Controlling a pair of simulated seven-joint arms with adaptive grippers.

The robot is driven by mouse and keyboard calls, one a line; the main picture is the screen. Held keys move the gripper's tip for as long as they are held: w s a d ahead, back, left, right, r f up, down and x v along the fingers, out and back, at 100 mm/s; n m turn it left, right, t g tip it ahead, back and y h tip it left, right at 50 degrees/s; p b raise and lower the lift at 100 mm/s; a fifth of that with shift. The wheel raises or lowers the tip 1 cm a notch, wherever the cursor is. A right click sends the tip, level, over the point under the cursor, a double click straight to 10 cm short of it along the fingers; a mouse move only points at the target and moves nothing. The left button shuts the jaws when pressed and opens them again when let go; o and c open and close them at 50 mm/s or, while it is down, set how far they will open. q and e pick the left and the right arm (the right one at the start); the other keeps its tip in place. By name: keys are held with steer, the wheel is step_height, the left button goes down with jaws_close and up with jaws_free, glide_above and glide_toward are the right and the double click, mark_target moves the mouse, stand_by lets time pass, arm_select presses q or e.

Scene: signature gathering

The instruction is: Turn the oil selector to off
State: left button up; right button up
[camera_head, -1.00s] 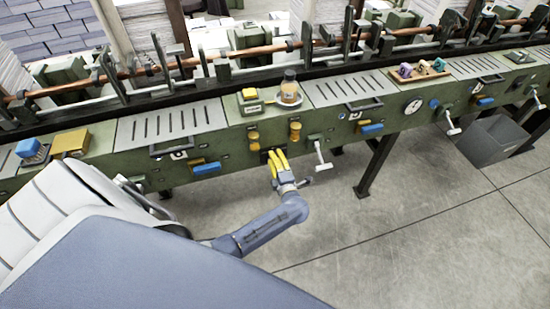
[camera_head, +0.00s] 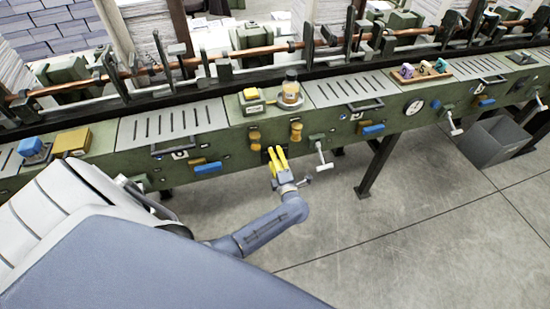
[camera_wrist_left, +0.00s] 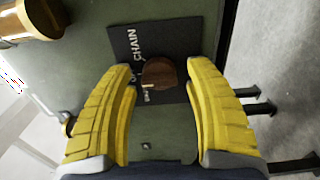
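The oil selector is a brown round knob (camera_wrist_left: 158,73) on a dark plate on the green machine front. The plate (camera_wrist_left: 190,35) reads "CHAIN" sideways; its other lettering is partly hidden behind the knob and a finger. My left gripper (camera_wrist_left: 160,85) has its yellow fingers open, one on each side of the knob, with gaps visible; contact does not show. In the head view my left gripper (camera_head: 277,156) is at the front panel, below the amber fittings, and its fingers hide the knob there. My right gripper is not in view.
Two amber fittings (camera_head: 296,131) sit just above the gripper on the panel. A white-handled lever (camera_head: 322,157) is close to its right, and a blue handle (camera_head: 207,167) is to the left. A table leg (camera_head: 376,165) stands farther right. Floor in front is clear.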

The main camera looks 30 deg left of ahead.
arm_select(q)
steer(key=shift+d, duration=0.15)
steer(key=v, duration=1.1)
steer(key=shift+s+d, duration=0.3)
